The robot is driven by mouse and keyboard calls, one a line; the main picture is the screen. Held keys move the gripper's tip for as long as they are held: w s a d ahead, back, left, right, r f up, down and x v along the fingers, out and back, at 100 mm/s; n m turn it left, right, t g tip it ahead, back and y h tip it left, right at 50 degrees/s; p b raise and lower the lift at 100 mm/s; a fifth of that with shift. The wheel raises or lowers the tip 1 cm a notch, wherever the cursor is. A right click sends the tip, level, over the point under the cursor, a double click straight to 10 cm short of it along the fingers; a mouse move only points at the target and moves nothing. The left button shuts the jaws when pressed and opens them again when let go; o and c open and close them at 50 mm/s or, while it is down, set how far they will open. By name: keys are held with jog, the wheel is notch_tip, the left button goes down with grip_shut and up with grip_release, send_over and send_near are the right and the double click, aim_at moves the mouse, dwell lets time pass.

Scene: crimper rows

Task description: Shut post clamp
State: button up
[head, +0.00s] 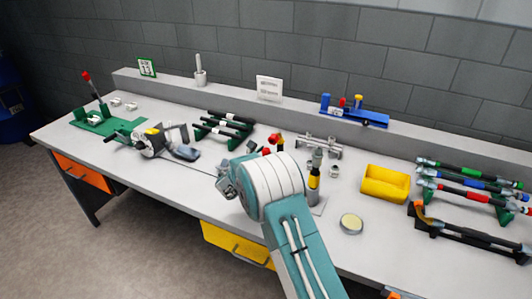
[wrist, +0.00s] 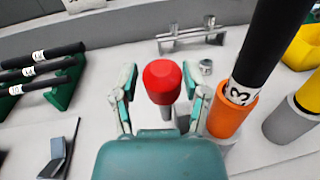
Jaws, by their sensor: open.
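A red rounded knob (wrist: 162,82) on a grey stem stands between the two fingers of my gripper (wrist: 159,76) in the wrist view. The fingers are open, one on each side, and I see no clear contact. Just right of it, an orange collar (wrist: 232,110) surrounds the lower end of a black tube (wrist: 268,45) marked with a number. I cannot tell for sure which parts make up the post clamp, or whether it is shut. In the head view, my arm's white joint hides most of my gripper and this spot.
Right of the collar are a grey holder (wrist: 290,125) with a yellow-banded part and a yellow bin (head: 385,183). A metal bracket (wrist: 192,38) stands behind. Black tubes on green racks (head: 222,127) are left. The bench front (head: 180,188) is fairly clear.

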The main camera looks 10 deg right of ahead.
jog(key=shift+d, duration=0.1)
grip_shut()
jog(key=s+a+f+t+h, duration=0.2)
jog(key=s+t+h, duration=0.1)
jog(key=shift+a+m, duration=0.15)
jog(key=shift+m, duration=0.25)
dwell(0.3)
grip_release()
jog(key=shift+r, duration=0.1)
jog(key=shift+s+a, duration=0.1)
jog(key=shift+a, duration=0.05)
jog(key=v, duration=1.2)
jog(key=shift+f, duration=0.3)
